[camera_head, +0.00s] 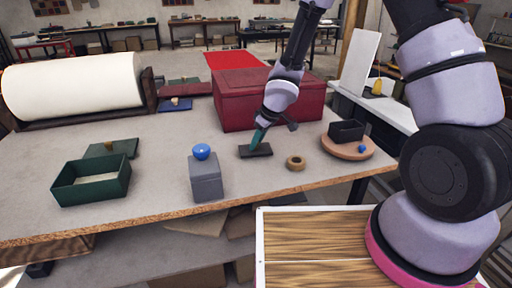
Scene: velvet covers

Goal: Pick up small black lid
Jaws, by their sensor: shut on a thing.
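The small black lid (262,152) is a flat dark rectangle in the middle of the grey table, in front of the red box. My gripper (256,143) reaches down from above with its teal fingertips at the lid's upper side. It is shut on the lid. The exact grip is too small to make out. The lid looks level and at or very near the table surface; I cannot tell whether there is a gap beneath it.
A large red box (235,100) stands just behind. A grey block with a blue ball (202,151) on top is to the left, beside an open green box (70,185). A tan ring (296,162) and a round wooden board (340,152) holding a black box (347,131) lie right.

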